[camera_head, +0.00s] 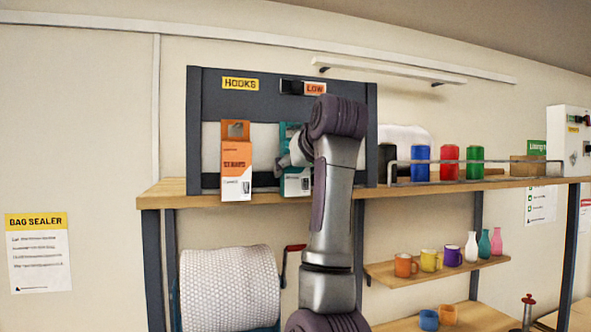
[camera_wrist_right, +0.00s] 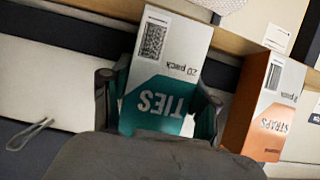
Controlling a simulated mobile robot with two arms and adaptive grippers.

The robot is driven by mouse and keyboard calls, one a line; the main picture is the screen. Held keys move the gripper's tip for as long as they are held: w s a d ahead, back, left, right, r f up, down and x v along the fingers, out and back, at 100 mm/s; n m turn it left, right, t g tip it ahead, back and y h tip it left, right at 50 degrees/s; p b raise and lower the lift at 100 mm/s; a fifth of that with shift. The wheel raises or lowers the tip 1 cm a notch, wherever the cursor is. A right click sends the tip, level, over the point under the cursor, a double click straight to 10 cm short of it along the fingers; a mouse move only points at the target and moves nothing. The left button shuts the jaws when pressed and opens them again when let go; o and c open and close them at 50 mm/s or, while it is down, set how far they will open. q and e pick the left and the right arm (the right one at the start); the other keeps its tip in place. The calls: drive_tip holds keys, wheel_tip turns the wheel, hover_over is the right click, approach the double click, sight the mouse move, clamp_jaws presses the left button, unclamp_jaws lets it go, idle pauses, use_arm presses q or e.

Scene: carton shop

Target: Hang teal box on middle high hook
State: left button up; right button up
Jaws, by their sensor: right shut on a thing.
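The teal and white box (camera_head: 297,184) is upright in front of the hook board (camera_head: 194,130), partly hidden by my right arm. The right wrist view shows it as the box marked TIES (camera_wrist_right: 158,80), between the two fingers of my right gripper (camera_wrist_right: 157,105), which is shut on its sides. In the head view the right gripper (camera_head: 288,159) is at the box's upper part. A bare metal hook prong (camera_wrist_right: 30,134) shows left of the box in the wrist view. The middle high hook cannot be made out behind the arm and box. The left gripper is not in view.
An orange and white box (camera_head: 236,165), also in the wrist view (camera_wrist_right: 268,110), hangs or stands close left of the teal box in the head view. Colored containers (camera_head: 447,160) stand behind a rail on the shelf (camera_head: 165,190) at right. A white roll (camera_head: 228,288) is below.

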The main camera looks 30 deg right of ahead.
drive_tip(key=o, duration=1.3)
